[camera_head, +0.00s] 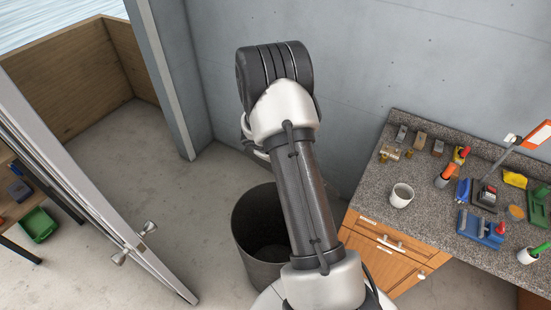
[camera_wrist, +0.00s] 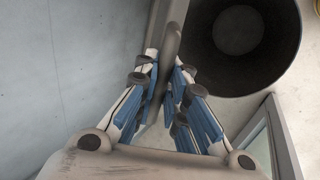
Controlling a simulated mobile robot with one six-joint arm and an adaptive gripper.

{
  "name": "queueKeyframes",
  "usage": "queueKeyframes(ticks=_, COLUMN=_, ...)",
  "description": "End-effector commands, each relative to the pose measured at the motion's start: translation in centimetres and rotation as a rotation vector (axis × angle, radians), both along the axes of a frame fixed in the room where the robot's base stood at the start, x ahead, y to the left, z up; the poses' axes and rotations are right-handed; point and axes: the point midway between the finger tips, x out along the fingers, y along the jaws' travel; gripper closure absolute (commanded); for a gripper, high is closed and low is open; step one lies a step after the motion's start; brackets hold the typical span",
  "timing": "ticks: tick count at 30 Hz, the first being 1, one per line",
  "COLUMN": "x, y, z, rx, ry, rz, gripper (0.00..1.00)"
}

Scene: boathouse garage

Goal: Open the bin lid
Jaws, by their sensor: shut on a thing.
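The dark round bin (camera_head: 258,222) stands on the floor by the wall, partly behind my arm, its mouth uncovered and its inside showing. In the wrist view the open bin (camera_wrist: 275,60) is at upper right. My gripper (camera_wrist: 164,72) is shut on a thin grey curved piece (camera_wrist: 173,40), which looks like the bin lid or its handle, seen nearly edge-on. It is beside the bin mouth, between the bin and the wall. In the head view my arm hides the gripper and the lid, so the lid's exact angle cannot be told.
A stone-topped counter (camera_head: 415,200) with a white mug (camera_head: 401,195) and several tools stands right of the bin. A door with round knobs (camera_head: 148,227) stands open at left. Concrete floor (camera_head: 195,220) is clear between door and bin. The grey wall (camera_head: 370,70) is close behind.

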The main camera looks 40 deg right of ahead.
Motion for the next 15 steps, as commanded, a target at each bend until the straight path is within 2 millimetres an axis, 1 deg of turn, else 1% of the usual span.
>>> queueKeyframes(ticks=8, x=0.11, y=-0.08, z=0.16, rx=-0.003, ry=0.0, rz=0.003, gripper=1.0)
queueKeyframes(ticks=9, x=0.11, y=-0.07, z=0.16, rx=-0.003, ry=0.0, rz=0.003, gripper=0.89)
queueKeyframes(ticks=15, x=0.07, y=-0.03, z=0.11, rx=-0.002, ry=-0.001, rz=0.002, gripper=0.76)
